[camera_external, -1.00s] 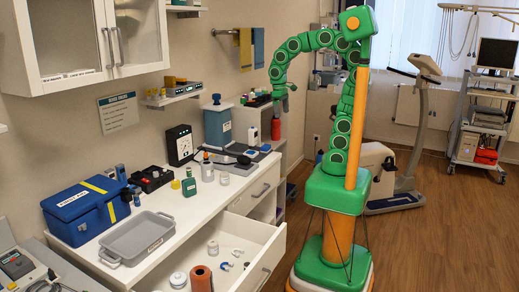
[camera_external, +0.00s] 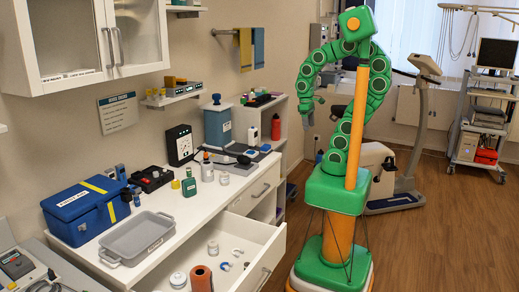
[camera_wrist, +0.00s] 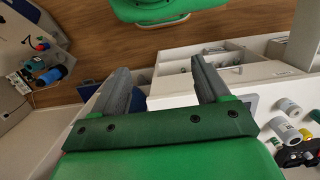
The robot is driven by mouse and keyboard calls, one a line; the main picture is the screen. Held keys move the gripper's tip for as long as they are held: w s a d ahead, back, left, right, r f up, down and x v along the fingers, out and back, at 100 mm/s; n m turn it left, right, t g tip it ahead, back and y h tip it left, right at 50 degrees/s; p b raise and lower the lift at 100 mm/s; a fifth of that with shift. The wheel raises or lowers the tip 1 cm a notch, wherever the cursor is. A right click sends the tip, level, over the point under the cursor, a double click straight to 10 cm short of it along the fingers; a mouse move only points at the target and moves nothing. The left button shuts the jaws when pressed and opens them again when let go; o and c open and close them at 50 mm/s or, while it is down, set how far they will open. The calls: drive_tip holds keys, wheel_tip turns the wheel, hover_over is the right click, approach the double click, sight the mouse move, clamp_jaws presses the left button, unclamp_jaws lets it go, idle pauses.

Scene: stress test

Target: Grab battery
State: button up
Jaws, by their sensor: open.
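My gripper (camera_external: 308,120) hangs in the air to the right of the shelf unit, below my bent arm. In the wrist view its two grey fingers (camera_wrist: 160,65) stand well apart with nothing held between them. I cannot make out a battery for certain in either view. Small pale cylinders stand on the counter: a white-capped jar (camera_external: 207,171) and a smaller one (camera_external: 224,178). Similar cylinders (camera_wrist: 289,107) show at the right of the wrist view. The open drawer (camera_external: 265,257) holds a brown-orange roll (camera_external: 202,279), a white cylinder (camera_external: 213,248) and small curved pieces.
A grey tray (camera_external: 107,257), blue box (camera_external: 72,229), black case (camera_external: 151,179) and green bottle (camera_external: 189,184) crowd the counter. A red bottle (camera_external: 276,127) stands on the shelf unit. An exercise machine (camera_external: 405,190) stands behind me. Floor is clear at right.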

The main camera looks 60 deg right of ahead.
drive_tip(key=shift+c, duration=1.4)
